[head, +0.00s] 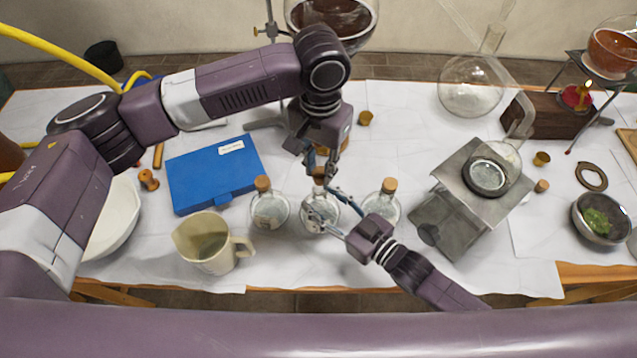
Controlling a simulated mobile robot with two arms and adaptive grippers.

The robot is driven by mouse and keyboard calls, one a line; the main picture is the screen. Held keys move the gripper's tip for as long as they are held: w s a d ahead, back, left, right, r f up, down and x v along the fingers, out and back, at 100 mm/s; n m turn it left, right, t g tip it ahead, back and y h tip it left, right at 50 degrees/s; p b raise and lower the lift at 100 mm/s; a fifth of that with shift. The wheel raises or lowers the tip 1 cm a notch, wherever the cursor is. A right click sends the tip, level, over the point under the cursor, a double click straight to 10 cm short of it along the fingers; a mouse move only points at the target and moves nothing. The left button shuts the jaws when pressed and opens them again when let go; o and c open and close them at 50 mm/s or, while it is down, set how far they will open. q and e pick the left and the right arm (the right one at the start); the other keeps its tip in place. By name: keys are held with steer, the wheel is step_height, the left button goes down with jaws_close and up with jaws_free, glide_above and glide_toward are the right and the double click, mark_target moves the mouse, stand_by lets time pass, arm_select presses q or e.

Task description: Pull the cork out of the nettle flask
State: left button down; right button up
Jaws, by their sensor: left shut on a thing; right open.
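Three small clear flasks with corks stand in a row near the table's front; their labels are too small to read. The middle flask (318,222) is partly hidden by my grippers. My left gripper (320,174) comes down from above and is shut on the middle flask's cork (319,172), at the neck. I cannot tell whether the cork is still seated. My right gripper (327,208) is open, its fingers reaching in from the right at the middle flask's body. The left flask (269,210) and right flask (382,208) each carry a cork.
A beige jug (207,247) and a blue case (212,175) are on the left, near a white bowl (113,222). A metal stand (462,207) is to the right. A large round glass vessel (332,18) is behind my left gripper. Some white cloth in front is clear.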

mark_target(320, 173)
steer(key=shift+s+d+f, duration=0.1)
steer(key=v, duration=1.1)
arm_select(q)
steer(key=shift+r+p, duration=0.3)
steer(key=shift+p, duration=0.1)
step_height(320, 173, up, 4)
steer(key=p, duration=0.4)
steer(key=shift+f+p, duration=0.25)
steer(key=shift+p, duration=0.15)
arm_select(e)
steer(key=r, duration=0.5)
steer(key=shift+s+d+r, duration=0.25)
steer(key=shift+r, duration=0.15)
arm_select(q)
steer(key=shift+f, duration=0.1)
arm_select(e)
steer(key=shift+f, duration=0.1)
